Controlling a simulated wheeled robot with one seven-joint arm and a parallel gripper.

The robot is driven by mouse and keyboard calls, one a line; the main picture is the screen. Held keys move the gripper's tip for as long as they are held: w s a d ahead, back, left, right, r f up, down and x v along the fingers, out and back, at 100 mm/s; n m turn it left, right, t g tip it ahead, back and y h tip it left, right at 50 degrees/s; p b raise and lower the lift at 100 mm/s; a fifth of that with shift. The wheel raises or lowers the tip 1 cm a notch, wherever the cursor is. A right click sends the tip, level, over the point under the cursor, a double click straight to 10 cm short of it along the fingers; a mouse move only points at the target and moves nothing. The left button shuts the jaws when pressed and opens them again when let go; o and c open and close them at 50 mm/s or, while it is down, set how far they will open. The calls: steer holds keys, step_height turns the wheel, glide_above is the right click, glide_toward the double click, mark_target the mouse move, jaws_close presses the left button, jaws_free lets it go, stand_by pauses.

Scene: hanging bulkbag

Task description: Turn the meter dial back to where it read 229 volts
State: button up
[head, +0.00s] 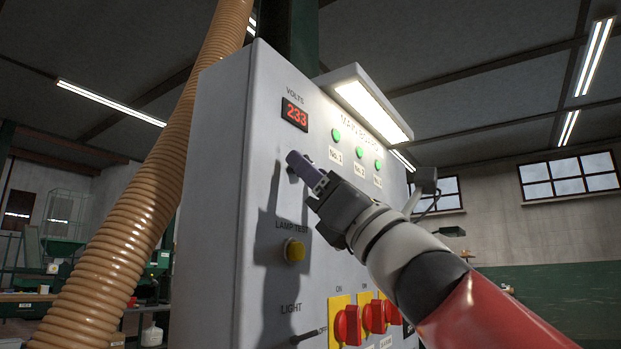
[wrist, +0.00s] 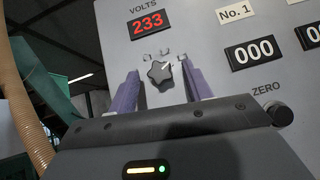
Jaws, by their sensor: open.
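My gripper (wrist: 160,88) is open, with one purple finger on each side of the dial and a gap on both sides. In the head view my gripper (head: 300,163) is at the panel's face below the display and hides most of the dial.
A yellow lamp test button (head: 293,250), a light switch (head: 308,337) and several red rotary switches (head: 347,325) are lower on the panel. A lit lamp hood (head: 365,100) juts out at the top. A ribbed tan hose (head: 140,200) runs along the left.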

steer(key=c, duration=1)
steer(key=shift+w+n+g+y, duration=0.15)
steer(key=shift+n+g+y, duration=0.35)
steer(key=shift+n, duration=0.1)
steer(key=shift+w+d+r+n+g+y+p, duration=0.1)
steer(key=shift+n+g+y+p, duration=0.45)
steer(key=shift+n+g, duration=1.9)
steer(key=shift+w+d+r+n+g+y+p, duration=0.15)
steer(key=shift+n+g+y, duration=0.85)
steer(key=shift+n+g, duration=1.4)
steer(key=shift+w+d+f+n+g+y+p, duration=0.15)
steer(key=shift+n+g+y, duration=0.6)
steer(key=shift+n+g, duration=1.65)
steer(key=shift+a+n+t, duration=0.1)
steer(key=shift+n+t, duration=0.25)
steer(key=shift+n, duration=0.5)
steer(key=shift+s, duration=0.1)
